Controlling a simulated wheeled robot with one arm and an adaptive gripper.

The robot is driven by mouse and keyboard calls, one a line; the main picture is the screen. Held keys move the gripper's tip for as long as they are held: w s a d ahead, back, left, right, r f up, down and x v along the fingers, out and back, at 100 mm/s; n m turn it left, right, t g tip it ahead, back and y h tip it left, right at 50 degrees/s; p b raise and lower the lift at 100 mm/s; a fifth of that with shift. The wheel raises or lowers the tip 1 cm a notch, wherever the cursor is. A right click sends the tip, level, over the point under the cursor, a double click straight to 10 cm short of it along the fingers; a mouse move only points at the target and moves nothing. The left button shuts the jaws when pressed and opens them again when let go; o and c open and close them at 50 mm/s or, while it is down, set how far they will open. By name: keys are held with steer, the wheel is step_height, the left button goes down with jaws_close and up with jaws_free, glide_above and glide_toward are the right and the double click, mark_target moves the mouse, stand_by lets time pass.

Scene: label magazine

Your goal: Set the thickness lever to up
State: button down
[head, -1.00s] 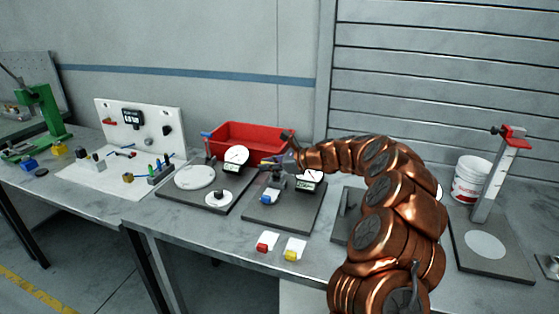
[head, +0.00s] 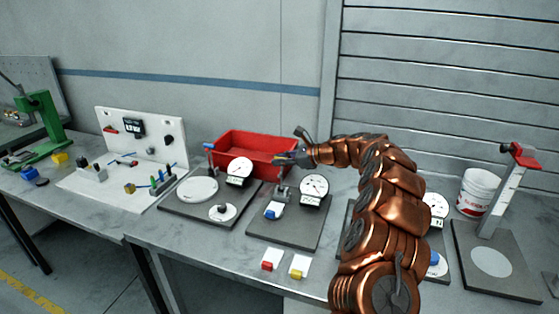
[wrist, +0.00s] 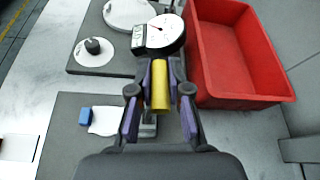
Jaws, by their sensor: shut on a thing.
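The thickness gauge stands on a dark base plate (head: 290,232) on the bench, with a round white dial (head: 314,186) and a small grey stand (head: 283,192). My gripper (head: 288,158) is above and behind the stand, in front of the red bin. In the wrist view my gripper (wrist: 166,88) has its purple fingers on both sides of a yellow cylinder (wrist: 160,86), which looks like the lever's handle. The grey stand (wrist: 148,128) shows just below it. The lever's arm and pivot are mostly hidden, so its exact angle cannot be told.
A blue block (wrist: 85,117) lies by a white piece on the plate. The red bin (head: 228,144) is close behind my gripper. Another dial gauge (head: 239,171) stands to the left. A red clamp stand (head: 520,152) and white bucket (head: 478,192) are to the right.

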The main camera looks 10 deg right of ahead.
steer(key=shift+w+d+r, duration=0.1)
steer(key=shift+w+d, duration=0.05)
steer(key=shift+d, duration=0.05)
stand_by(0.3)
steer(key=c, duration=1.1)
jaws_free()
steer(key=v, duration=1.2)
